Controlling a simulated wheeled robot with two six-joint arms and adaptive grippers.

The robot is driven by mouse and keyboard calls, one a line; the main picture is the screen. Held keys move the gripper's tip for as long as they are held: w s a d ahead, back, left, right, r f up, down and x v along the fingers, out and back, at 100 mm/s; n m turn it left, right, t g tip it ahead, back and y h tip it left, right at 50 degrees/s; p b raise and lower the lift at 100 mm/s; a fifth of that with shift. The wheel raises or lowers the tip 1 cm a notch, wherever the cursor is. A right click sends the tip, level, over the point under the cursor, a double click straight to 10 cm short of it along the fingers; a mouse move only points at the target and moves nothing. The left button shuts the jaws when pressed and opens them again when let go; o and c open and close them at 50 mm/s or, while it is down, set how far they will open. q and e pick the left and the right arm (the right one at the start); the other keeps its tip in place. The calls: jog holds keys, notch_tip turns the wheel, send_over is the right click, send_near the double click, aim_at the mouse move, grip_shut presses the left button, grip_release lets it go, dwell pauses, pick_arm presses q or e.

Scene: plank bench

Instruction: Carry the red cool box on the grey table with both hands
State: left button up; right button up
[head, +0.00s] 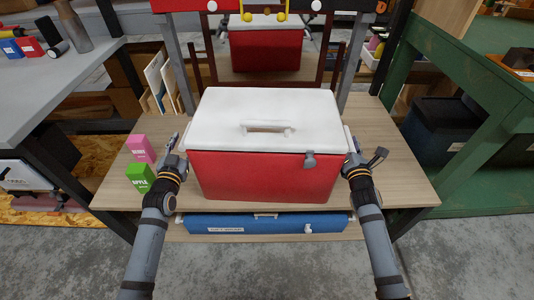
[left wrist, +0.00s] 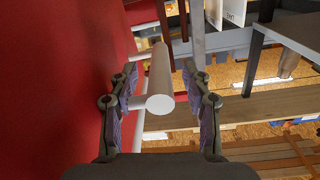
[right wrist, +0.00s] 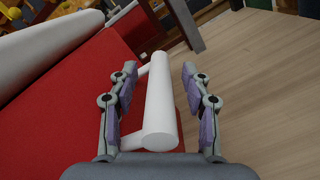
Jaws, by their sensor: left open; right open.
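The red cool box (head: 262,175) with a white lid (head: 265,108) stands on a wooden plank bench. Its red side fills the left of the left wrist view (left wrist: 50,80) and shows in the right wrist view (right wrist: 80,85). My left gripper (head: 177,150) is at the box's left side, open, with the white side handle (left wrist: 158,80) between its fingers. My right gripper (head: 362,160) is at the right side, open, with the other white side handle (right wrist: 159,105) between its fingers. Neither gripper's fingers close on a handle.
A pink carton (head: 141,149) and a green carton (head: 140,178) stand left of the box, near my left gripper. A blue cool box (head: 265,224) sits below the bench top. A grey table (head: 60,70) is at left, a green bench (head: 470,75) at right. A mirror behind reflects the box.

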pick_arm(q)
jog(key=shift+c, duration=0.2)
pick_arm(e)
jog(key=shift+c, duration=0.2)
pick_arm(q)
grip_shut()
pick_arm(e)
grip_shut()
pick_arm(q)
jog(key=shift+w+r, duration=0.1)
jog(key=shift+r, duration=0.25)
pick_arm(e)
jog(key=shift+w+r, duration=0.1)
jog(key=shift+r, duration=0.25)
